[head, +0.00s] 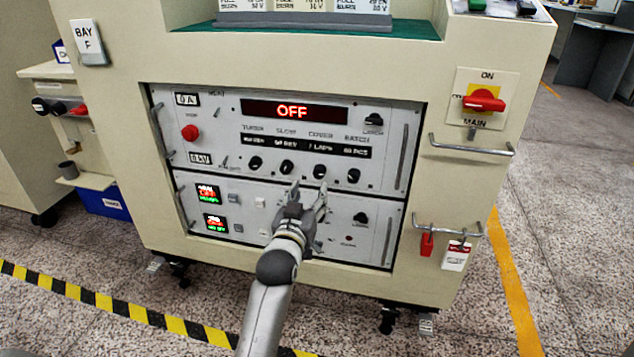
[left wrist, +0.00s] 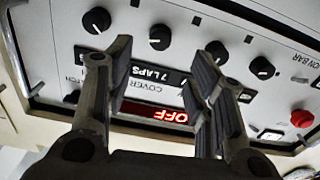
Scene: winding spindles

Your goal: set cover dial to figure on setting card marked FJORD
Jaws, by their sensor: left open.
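The cover dial (head: 320,171) is a small black knob on the white upper panel, third from the left in a row. Above it the COVER window (head: 321,147) reads 7 LAPS. My left gripper (head: 309,194) is open and empty, in front of the panel just below the cover dial. In the left wrist view the panel shows upside down, with the cover dial (left wrist: 161,37) between and just beyond the open fingers (left wrist: 165,65). Several setting cards (head: 302,5) stand at the top edge, cut off; no FJORD mark is readable. My right gripper is not in view.
The red display (head: 292,111) reads OFF. A red main switch (head: 483,101) and metal handles (head: 471,146) are at the right. A red button (head: 190,132) is at the left.

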